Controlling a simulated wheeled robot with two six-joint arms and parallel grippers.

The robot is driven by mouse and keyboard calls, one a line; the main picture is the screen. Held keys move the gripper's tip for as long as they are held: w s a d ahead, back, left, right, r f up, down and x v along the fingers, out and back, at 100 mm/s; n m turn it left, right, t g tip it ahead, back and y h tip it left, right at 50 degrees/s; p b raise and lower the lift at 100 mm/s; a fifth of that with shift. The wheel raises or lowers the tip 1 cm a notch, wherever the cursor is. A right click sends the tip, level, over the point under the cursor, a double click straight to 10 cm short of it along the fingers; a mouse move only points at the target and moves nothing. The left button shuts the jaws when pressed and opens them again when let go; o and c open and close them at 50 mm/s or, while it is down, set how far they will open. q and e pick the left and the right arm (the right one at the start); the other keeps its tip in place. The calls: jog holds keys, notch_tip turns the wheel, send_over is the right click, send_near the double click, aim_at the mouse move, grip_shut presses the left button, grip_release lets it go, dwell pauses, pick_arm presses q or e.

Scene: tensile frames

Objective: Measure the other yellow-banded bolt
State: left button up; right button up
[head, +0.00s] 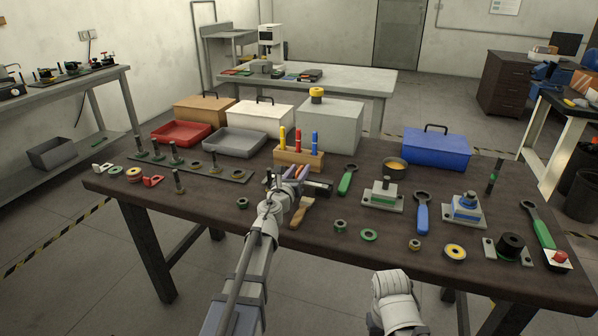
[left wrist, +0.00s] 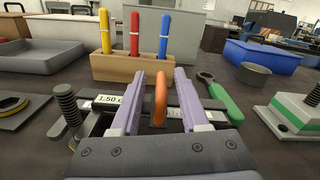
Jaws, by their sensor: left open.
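My left gripper (head: 297,172) is over the middle of the table. In the left wrist view its two purple fingers (left wrist: 158,85) are apart, with an upright orange piece (left wrist: 160,98) between them, not clasped. A black bar-like tool with white labels (left wrist: 105,101), one reading about 1.50, lies under and behind the fingers; it also shows in the head view (head: 318,187). A dark threaded bolt (left wrist: 68,104) stands tilted at the tool's left end. Several bolts (head: 174,153) stand on a dark rack (head: 225,177). I cannot make out a yellow band on any bolt.
A wooden block (head: 290,157) with yellow, red and blue handles stands behind the gripper. A brush (head: 301,212), a green-handled wrench (head: 347,179) and a green-and-grey fixture (head: 383,196) are close by. Rings lie along the front. Trays and boxes line the back.

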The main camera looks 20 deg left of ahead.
pick_arm(q)
jog(key=shift+s, duration=0.1)
jog(key=shift+s+a, duration=0.1)
jog(key=shift+s, duration=3.75)
